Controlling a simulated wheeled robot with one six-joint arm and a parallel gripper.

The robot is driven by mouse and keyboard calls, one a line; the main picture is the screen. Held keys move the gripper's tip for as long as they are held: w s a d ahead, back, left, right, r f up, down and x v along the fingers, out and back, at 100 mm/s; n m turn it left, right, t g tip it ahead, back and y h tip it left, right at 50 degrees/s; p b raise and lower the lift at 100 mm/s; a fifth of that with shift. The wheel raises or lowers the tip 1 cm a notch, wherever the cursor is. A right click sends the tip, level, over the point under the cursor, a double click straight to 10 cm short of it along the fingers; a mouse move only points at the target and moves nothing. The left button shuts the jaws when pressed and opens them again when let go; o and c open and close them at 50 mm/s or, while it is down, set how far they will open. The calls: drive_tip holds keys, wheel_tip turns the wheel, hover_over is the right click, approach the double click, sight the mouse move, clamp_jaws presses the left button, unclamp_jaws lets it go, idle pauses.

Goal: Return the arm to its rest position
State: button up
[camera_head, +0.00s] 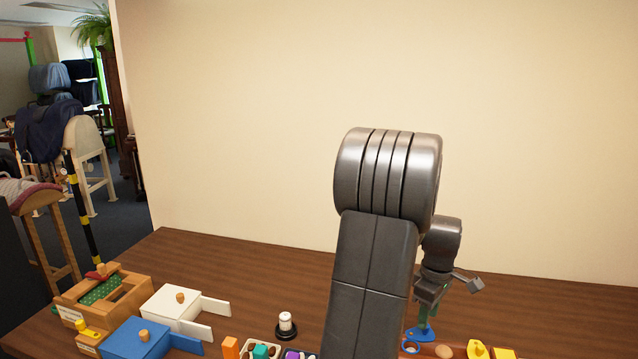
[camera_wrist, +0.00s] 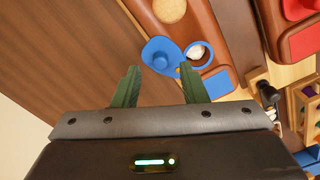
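My arm rises in front of the camera in the head view and bends down at the right, over the table. My gripper (camera_head: 428,312) points down there, close above a blue piece with a knob (camera_head: 420,334). In the wrist view my gripper (camera_wrist: 159,68) shows two green fingers standing apart with nothing between them. I cannot tell the exact height between fingers and piece.
A white box (camera_head: 172,309), a blue box (camera_head: 134,340) and a wooden box (camera_head: 128,287) stand at the left. A black-and-white peg (camera_head: 286,325) stands near the middle. A yellow piece (camera_head: 477,349) is at the right. The table's back is clear, against a wall.

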wheel_tip(320, 180, down, 3)
drive_tip(key=shift+f, duration=0.1)
drive_tip(key=shift+r, duration=0.2)
